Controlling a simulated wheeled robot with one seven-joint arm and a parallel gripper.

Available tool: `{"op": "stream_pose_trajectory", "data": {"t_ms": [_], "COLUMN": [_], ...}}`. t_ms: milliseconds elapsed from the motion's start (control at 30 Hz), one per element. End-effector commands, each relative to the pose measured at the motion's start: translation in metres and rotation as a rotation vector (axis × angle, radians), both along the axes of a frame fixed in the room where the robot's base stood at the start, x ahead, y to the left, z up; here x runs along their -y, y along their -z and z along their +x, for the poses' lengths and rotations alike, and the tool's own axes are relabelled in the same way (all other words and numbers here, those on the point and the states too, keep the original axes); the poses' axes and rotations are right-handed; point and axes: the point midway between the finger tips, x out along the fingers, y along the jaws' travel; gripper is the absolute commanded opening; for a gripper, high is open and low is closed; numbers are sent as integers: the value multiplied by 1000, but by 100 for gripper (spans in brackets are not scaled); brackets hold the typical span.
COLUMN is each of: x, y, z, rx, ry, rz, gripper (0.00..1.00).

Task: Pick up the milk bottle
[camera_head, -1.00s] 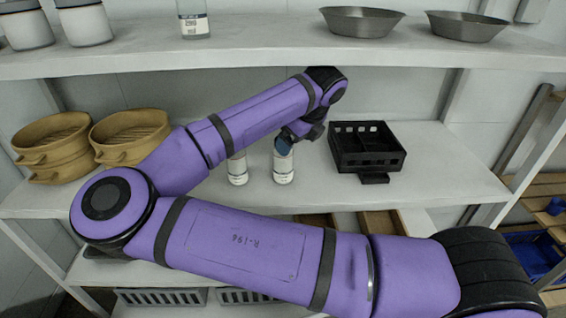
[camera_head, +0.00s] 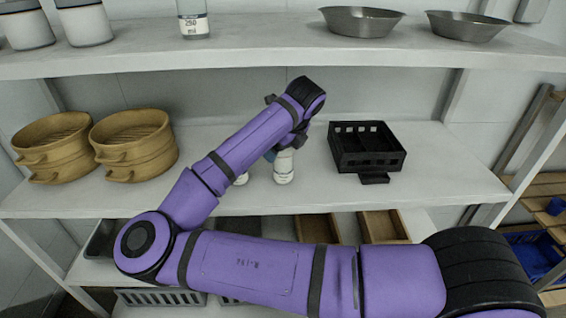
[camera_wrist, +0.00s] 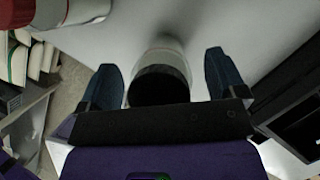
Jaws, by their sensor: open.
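A bottle with a pale body and white label (camera_head: 284,168) stands on the middle shelf, its top hidden behind my arm's end in the head view. In the wrist view the bottle (camera_wrist: 160,88) shows its dark cap between the two blue fingers of my gripper (camera_wrist: 160,66), which is open. The fingers lie on either side of the bottle, with a gap visible at each side. I cannot read a label that says milk. A second bottle (camera_head: 241,179) stands just left, mostly hidden by my arm; the wrist view shows a red-capped bottle (camera_wrist: 68,10) at upper left.
A black basket (camera_head: 366,150) stands right of the bottles. Two bamboo steamers (camera_head: 133,145) stand at the left. The upper shelf (camera_head: 260,52) with jars and metal bowls (camera_head: 361,21) hangs above my arm. Free shelf shows right of the basket.

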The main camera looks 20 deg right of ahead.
Motion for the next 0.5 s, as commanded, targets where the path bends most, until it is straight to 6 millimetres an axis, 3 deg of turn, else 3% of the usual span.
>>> {"op": "stream_pose_trajectory", "data": {"t_ms": [267,500], "x": [0,0], "y": [1,1], "z": [0,0], "rx": [0,0], "ry": [0,0], "rz": [0,0], "gripper": [90,35]}}
